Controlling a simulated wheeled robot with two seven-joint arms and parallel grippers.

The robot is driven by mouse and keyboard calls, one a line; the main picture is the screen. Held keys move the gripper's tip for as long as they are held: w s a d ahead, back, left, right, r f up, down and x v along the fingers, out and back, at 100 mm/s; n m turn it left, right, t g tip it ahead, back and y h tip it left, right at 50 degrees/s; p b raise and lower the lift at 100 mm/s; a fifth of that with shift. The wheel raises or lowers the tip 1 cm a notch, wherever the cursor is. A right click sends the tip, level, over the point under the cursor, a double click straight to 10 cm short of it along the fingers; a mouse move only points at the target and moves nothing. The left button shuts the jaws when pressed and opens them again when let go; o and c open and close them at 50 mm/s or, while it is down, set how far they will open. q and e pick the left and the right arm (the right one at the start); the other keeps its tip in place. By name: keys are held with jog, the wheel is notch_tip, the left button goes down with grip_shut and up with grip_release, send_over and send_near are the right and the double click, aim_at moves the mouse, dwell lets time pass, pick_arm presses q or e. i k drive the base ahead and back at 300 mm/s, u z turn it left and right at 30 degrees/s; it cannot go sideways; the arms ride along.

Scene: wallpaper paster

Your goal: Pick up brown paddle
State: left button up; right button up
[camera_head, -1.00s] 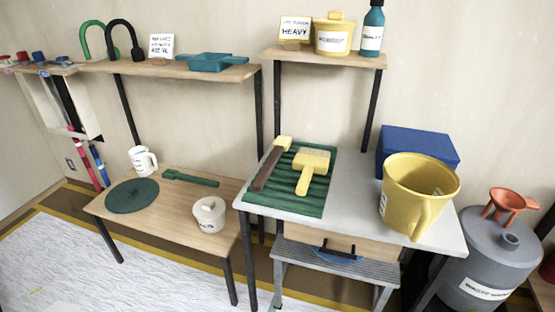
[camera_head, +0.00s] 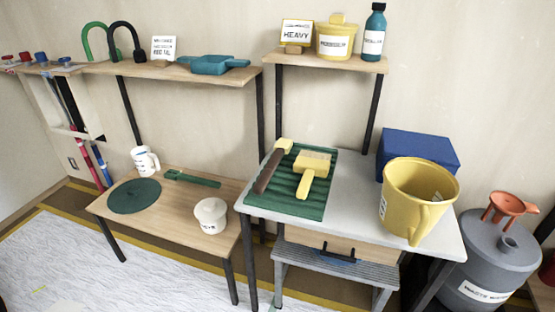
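A long brown paddle-like tool (camera_head: 267,171) with a pale yellow end lies on a ridged green tray (camera_head: 318,203). The tray rests on the left part of the grey table. A yellow brush (camera_head: 313,172) lies on the same tray, just right of the brown tool and apart from it. A dark green flat tool (camera_head: 192,179) lies on the lower wooden table. Neither of my grippers is in view.
A yellow bucket (camera_head: 413,205) and a blue box (camera_head: 420,152) stand on the grey table's right side. A white tub (camera_head: 210,216), mug (camera_head: 145,160) and green disc (camera_head: 134,196) sit on the wooden table (camera_head: 165,220). Shelves hang above; a grey drum (camera_head: 490,260) stands right.

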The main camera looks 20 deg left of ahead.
aim_at(283, 146)
jog(key=u, duration=0.05)
jog(key=i, duration=1)
jog(key=u, duration=0.5)
